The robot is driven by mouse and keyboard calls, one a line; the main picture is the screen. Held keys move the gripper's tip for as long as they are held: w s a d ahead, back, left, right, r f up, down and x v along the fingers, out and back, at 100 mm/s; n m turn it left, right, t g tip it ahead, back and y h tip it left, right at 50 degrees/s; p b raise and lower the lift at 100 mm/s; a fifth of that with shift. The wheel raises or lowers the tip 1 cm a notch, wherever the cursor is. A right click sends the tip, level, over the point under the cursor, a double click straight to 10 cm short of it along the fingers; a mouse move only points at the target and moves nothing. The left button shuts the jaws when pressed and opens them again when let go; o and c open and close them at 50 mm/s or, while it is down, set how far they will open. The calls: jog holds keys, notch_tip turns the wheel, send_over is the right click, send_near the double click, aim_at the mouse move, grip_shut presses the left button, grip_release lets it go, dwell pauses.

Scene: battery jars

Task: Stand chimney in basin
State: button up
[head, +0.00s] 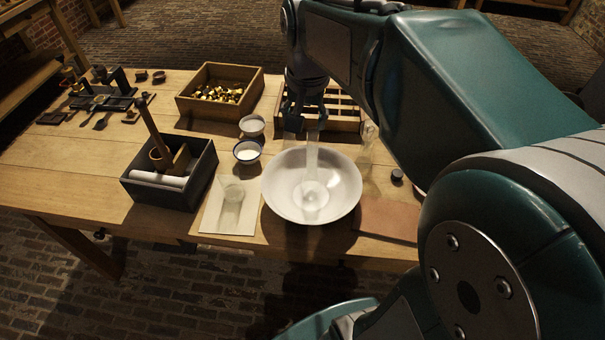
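A clear glass tube, which looks like the chimney (312,165), stands roughly upright over the white basin (275,200). Its lower end appears to be inside the basin, near the middle. Whether it touches the bottom is hard to tell through the glass. My gripper (307,122) points down at the tube's upper end. Its dark fingers show around or just behind the top of the tube. I cannot tell whether they grip the glass or stand apart from it.
A clear glass vessel (368,137) stands right of the slatted crate (347,99). Another glass (232,190) is on a pale sheet (214,217) left of the basin.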

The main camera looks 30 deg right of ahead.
jog(key=s+a+f+n+t, duration=0.1)
jog(key=s+a+n+t, duration=0.1)
jog(key=s, duration=0.4)
jog(key=s+a+f+n+t, duration=0.1)
jog(key=s+a+n, duration=0.4)
jog(key=s, duration=0.2)
jog(key=shift+a+f+t, duration=0.15)
jog(key=shift+f+t, duration=0.15)
jog(key=shift+t, duration=0.1)
dwell(0.3)
